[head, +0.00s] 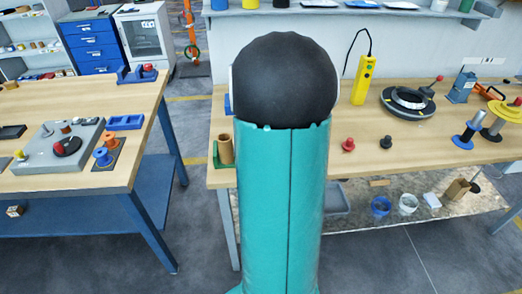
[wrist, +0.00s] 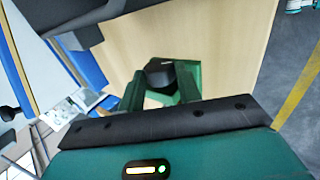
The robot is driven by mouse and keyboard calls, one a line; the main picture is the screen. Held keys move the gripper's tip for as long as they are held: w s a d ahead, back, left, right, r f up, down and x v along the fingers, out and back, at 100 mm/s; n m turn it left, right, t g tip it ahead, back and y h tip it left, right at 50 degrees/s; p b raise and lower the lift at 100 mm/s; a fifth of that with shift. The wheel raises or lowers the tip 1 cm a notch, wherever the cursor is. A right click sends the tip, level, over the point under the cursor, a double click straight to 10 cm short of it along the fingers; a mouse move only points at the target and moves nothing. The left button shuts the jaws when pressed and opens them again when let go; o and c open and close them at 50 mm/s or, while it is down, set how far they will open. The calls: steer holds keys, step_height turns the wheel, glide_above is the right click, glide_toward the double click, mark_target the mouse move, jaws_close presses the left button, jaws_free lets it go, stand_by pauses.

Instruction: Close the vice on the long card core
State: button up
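A brown card tube (head: 226,150) stands upright at the left end of the right-hand bench. A green fixture (head: 216,158), possibly the vice, is beside it at the bench edge. My arm hides part of both, so I cannot tell whether any jaw touches the tube. In the wrist view a green base (wrist: 187,74) with a dark rounded piece (wrist: 160,72) lies on the wood beyond my gripper (wrist: 160,86). The two fingers stand apart on either side of that dark piece, with no contact clearly visible. My gripper is hidden in the head view.
The right bench (head: 300,105) holds a yellow pendant (head: 363,80), a black ring (head: 408,100), red knobs (head: 348,145) and spools (head: 468,133). A left bench (head: 120,160) carries a grey plate (head: 58,147) and blue trays. Floor shows between the benches.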

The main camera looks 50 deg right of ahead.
steer(key=shift+w+d+r+g+y, duration=0.1)
steer(key=shift+d+g+y, duration=0.1)
steer(key=shift+g+y, duration=0.3)
steer(key=shift+w+g+y, duration=0.15)
steer(key=shift+g+y, duration=0.65)
steer(key=shift+y, duration=0.1)
steer(key=shift+w+d+g+y, duration=0.1)
steer(key=shift+d+g+y, duration=0.1)
steer(key=shift+g+y, duration=0.15)
steer(key=shift+w+d+r+g+y, duration=0.1)
steer(key=shift+d+g+y, duration=0.1)
steer(key=shift+g+y, duration=0.65)
